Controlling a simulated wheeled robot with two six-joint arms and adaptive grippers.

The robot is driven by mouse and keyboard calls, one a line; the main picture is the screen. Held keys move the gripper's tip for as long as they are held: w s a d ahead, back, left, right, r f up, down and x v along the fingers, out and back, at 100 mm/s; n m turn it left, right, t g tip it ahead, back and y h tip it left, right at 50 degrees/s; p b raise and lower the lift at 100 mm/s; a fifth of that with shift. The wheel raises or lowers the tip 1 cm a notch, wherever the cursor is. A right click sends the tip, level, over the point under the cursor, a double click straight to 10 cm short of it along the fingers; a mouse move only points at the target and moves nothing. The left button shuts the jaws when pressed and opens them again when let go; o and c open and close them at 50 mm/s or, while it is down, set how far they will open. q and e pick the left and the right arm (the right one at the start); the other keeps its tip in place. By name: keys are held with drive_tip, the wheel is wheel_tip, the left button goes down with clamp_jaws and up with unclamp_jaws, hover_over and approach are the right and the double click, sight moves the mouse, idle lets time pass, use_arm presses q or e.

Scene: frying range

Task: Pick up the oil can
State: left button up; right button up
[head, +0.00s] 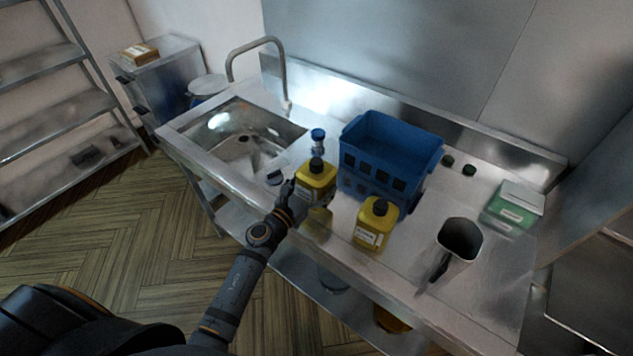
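Two yellow cans with black caps and pale labels stand upright on the steel counter. One yellow can (318,178) is left of the blue crate; the other yellow can (375,227) is in front of the crate, to the right. The label text is too small to read, so I cannot tell which is the oil can. My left gripper (296,200) is at the near left side of the left can, close to or touching it. Its fingers are small and dark, and whether they are closed on the can is unclear. My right gripper is not in view.
The blue crate (388,150) stands behind the cans. A small blue-capped bottle (318,142) is behind the left can. A metal jug (458,242) and a green-and-white box (513,206) stand to the right. The sink (238,140) with its tall faucet (279,62) is left.

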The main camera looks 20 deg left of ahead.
sight(310, 186)
use_arm(q)
drive_tip(key=r, duration=0.1)
drive_tip(key=s+r+p, duration=0.1)
drive_tip(key=s+r, duration=0.1)
drive_tip(key=shift+s+d+r, duration=0.2)
drive_tip(key=shift+d+r, duration=0.1)
drive_tip(key=shift+r, duration=0.1)
drive_tip(key=s+d+r, duration=0.2)
drive_tip(key=s+r, duration=0.2)
drive_tip(key=s, duration=0.5)
drive_tip(key=shift+s+d, duration=0.25)
drive_tip(key=shift+s, duration=0.05)
drive_tip(key=shift+w, duration=0.1)
